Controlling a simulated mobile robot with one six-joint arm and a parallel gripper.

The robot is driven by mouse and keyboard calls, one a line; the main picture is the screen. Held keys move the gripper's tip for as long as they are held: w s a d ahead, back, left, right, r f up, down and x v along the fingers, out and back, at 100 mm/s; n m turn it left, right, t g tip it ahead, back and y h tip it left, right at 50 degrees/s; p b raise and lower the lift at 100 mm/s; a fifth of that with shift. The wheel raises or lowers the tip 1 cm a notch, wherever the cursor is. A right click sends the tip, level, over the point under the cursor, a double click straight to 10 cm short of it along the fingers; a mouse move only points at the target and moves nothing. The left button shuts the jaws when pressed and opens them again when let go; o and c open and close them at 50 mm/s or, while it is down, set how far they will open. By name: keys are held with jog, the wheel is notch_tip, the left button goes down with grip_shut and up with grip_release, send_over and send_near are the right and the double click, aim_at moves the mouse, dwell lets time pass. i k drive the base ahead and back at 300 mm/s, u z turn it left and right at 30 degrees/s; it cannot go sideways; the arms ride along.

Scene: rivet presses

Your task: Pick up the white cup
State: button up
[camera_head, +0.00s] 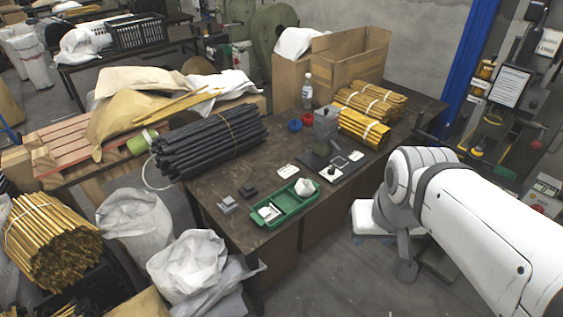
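A small white, rounded object (304,187) sits at the right end of a green tray (262,222) near the table's front edge. It may be the white cup, but it is too small to be sure of its shape. My white arm comes in from the lower right, with a grey end part (406,262) hanging low beside the table. This may be my gripper; its fingers cannot be made out. It is to the right of the tray, well apart from it, and nothing is seen in it.
The brown table (222,184) also bears black rods (210,145), yellow bundles (370,102), a clear bottle (307,92), a grey block (326,122) and small dark blocks. White sacks (188,265) stand at front left. A blue post rises at right.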

aim_at(304, 188)
jog(key=u, duration=0.15)
jog(key=i, duration=1)
jog(key=u, duration=0.05)
